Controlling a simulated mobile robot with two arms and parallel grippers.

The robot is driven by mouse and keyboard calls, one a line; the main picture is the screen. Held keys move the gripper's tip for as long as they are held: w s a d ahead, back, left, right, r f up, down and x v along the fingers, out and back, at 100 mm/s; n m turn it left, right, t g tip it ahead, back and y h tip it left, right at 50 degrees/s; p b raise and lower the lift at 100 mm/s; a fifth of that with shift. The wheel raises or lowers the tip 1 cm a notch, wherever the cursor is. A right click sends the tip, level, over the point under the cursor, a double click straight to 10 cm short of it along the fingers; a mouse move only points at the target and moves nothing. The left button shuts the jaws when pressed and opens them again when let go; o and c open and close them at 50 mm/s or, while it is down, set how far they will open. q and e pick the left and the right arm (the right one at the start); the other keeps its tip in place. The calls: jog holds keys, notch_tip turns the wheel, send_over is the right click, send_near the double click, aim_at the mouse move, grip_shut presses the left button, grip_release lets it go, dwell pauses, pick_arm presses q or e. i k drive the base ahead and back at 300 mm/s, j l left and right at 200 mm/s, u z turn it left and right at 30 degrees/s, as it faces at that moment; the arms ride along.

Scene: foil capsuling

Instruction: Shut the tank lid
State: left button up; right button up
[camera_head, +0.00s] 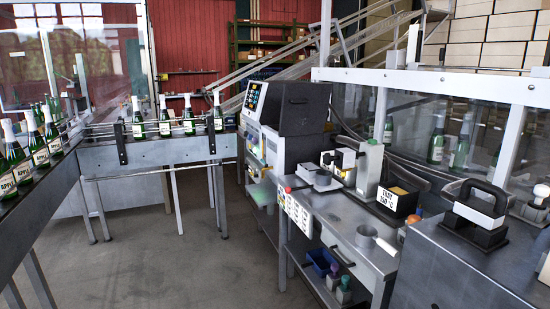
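A small black box (409,207) with a white label ending in "150 °C" (388,199) stands at the back right of the grey workbench. It looks like the tank. Its top looks open, with something yellowish inside. A dark panel (405,173) rises behind it and may be its raised lid; I cannot tell whether the two are joined. Neither of my grippers shows in the head view.
A grey dispenser column (369,168) stands just left of the box. A black-handled block (479,206) sits on the grey cabinet (460,262) at right. A round metal piece (366,235) lies on the bench front. Bottles (189,118) line the conveyor; floor at centre is clear.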

aim_at(305, 105)
jog(key=i+z, duration=0.2)
jog(key=i, duration=0.4)
jog(key=i+j+z, duration=0.15)
jog(key=i, duration=0.45)
